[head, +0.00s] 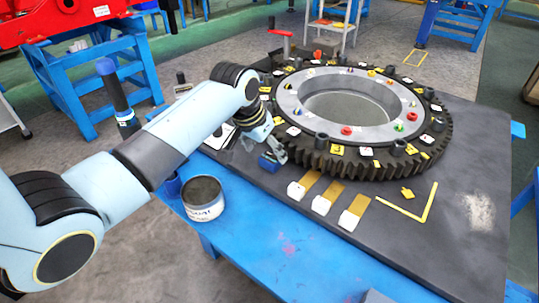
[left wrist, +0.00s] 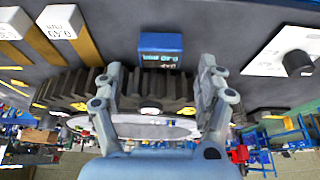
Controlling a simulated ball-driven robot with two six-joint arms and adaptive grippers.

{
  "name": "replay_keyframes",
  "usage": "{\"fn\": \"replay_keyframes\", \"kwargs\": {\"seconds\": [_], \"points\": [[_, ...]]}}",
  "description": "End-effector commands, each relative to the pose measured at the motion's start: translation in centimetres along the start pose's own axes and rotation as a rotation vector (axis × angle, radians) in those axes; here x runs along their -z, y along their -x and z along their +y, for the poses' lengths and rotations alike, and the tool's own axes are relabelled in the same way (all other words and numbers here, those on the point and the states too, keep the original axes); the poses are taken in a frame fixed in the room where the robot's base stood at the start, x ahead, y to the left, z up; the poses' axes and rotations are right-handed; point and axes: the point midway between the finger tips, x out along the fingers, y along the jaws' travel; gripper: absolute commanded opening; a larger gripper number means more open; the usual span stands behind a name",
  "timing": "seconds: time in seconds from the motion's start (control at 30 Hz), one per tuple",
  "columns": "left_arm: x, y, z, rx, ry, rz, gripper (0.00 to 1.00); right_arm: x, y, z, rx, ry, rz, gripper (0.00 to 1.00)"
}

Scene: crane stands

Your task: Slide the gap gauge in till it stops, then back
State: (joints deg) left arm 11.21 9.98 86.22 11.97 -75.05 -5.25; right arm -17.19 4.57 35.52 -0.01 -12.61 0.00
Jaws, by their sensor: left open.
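Three brass strips with white numbered handles, which look like gap gauges, lie side by side on the dark table top in front of the gear ring: the left one (head: 297,190), the middle one (head: 322,205) and the right one (head: 348,219). Two handles show in the left wrist view, one at the corner (left wrist: 9,22) and one beside it (left wrist: 60,20). The large toothed ring (head: 345,150) lies flat. My left gripper (left wrist: 160,76) is open and empty by its near-left teeth. A small blue block with lit text (left wrist: 161,48) lies just beyond the fingertips. My right gripper is out of view.
A grey tin (head: 203,200) stands on the blue bench edge at left. A white plate with a black knob (left wrist: 292,55) lies beside the blue block. Small coloured parts and tags cover the ring. The front right is mostly clear.

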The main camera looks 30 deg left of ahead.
Motion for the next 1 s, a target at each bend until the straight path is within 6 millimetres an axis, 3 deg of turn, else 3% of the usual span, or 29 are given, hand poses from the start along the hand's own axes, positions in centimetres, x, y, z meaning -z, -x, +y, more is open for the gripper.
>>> {"fn": "replay_keyframes", "kwargs": {"seconds": [0.2, 0.57, 1.0], "points": [[0.0, -3.0, 0.0, 0.001, 0.0, -0.001, 0.73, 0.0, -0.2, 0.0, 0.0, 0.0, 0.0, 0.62], [0.0, -3.6, 0.0, 0.001, -0.001, 0.001, 0.73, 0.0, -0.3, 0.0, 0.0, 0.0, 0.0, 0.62], [0.0, -3.6, 0.0, 0.001, -0.001, 0.001, 0.17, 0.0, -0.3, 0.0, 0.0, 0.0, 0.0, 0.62]]}}
